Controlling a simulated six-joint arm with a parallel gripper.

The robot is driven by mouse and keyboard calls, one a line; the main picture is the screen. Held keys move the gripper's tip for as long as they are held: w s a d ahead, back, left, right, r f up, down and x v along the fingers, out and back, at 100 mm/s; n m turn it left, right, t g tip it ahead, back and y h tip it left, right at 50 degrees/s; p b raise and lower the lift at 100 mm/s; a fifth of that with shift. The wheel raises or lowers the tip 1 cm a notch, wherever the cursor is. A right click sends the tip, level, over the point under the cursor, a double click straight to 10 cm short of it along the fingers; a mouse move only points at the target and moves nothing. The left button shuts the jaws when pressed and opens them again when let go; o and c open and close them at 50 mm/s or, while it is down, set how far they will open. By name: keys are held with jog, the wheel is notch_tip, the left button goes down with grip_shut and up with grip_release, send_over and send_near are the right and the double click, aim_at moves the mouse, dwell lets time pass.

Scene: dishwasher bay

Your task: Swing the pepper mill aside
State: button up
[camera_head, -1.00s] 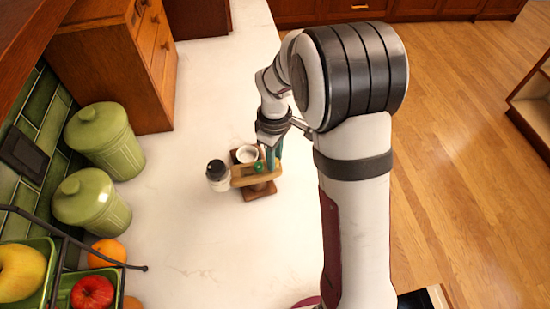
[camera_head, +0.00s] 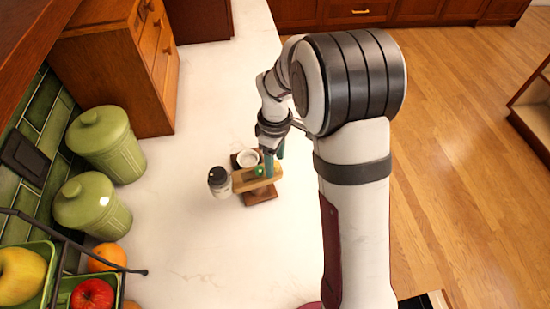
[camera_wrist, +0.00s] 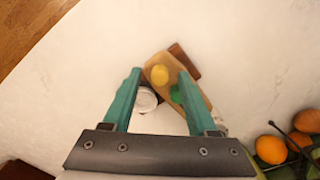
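A small jar with a dark cap and pale body (camera_head: 219,182), which I take to be the pepper mill, stands on the white counter at the left end of a light wooden bar (camera_head: 242,184). The bar lies over a darker wooden base (camera_head: 262,196) and carries a green knob (camera_wrist: 177,95) and a yellow knob (camera_wrist: 160,74). A white cup (camera_head: 247,158) sits beside the bar. My gripper (camera_head: 273,162) is at the bar's right part. In the wrist view its teal fingers (camera_wrist: 159,73) are apart, with the bar and cup (camera_wrist: 145,99) showing between them. Contact with the bar cannot be told.
Two green lidded canisters (camera_head: 105,143) stand along the tiled wall at the left. A green fruit basket (camera_head: 42,272) with apples and an orange (camera_head: 107,256) is at the lower left. A wooden drawer cabinet (camera_head: 120,70) stands behind.

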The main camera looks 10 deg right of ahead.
notch_tip(320, 180, up, 16)
dwell(0.5)
jog(key=shift+f, duration=0.1)
jog(key=s+f+m+y, duration=0.1)
jog(key=s+f+m, duration=0.1)
jog(key=s+m, duration=0.6)
jog(key=s+a+f+m, duration=0.1)
jog(key=s+m, duration=0.7)
jog(key=s, duration=1)
jog(key=shift+s+f+y, duration=0.25)
jog(key=shift+f+y, duration=0.15)
